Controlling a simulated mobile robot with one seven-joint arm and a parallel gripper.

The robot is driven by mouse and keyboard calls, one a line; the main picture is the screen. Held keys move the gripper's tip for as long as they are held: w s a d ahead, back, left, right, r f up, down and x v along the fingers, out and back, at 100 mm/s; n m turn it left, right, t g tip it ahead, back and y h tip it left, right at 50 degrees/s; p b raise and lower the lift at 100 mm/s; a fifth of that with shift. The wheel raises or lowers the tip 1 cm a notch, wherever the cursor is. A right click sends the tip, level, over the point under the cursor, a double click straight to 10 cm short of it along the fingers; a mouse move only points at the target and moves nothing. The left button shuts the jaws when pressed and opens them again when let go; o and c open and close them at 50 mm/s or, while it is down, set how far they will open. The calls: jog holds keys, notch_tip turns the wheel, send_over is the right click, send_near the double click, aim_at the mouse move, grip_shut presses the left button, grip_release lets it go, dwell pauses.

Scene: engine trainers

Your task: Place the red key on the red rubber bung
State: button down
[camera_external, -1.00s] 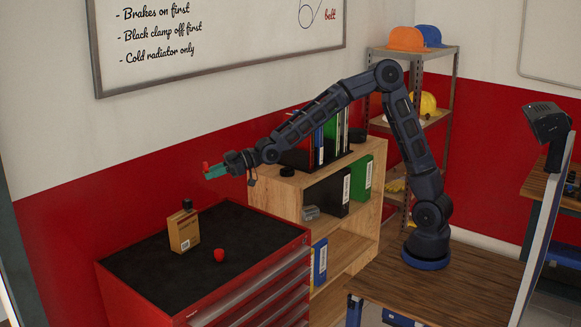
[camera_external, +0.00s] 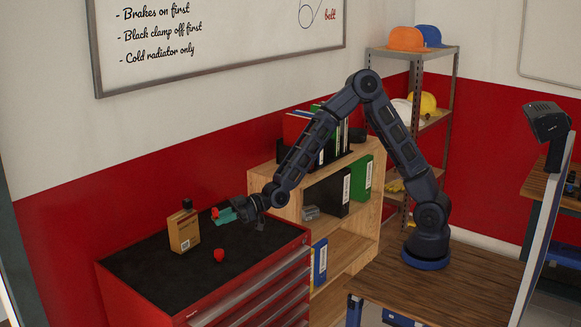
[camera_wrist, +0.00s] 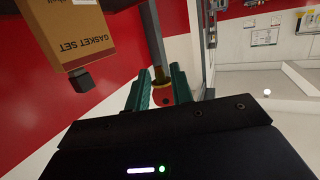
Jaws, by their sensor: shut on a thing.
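The red key (camera_external: 214,213) is at the tips of my gripper (camera_external: 223,215), which is shut on it with teal fingers. In the wrist view the red key (camera_wrist: 163,98) shows between the two fingers of my gripper (camera_wrist: 161,90), partly hidden by the gripper body. The red rubber bung (camera_external: 219,255) stands on the black top of the red tool cabinet (camera_external: 155,271). The key is held above the cabinet top, higher in the picture than the bung and apart from it. I cannot make out the bung in the wrist view.
A wooden bookshelf (camera_external: 290,205) with binders is on the right. The cabinet top's front is clear.

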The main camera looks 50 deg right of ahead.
jog(key=shift+f, duration=4.1)
jog(key=shift+f, duration=0.25)
jog(key=shift+f, duration=0.25)
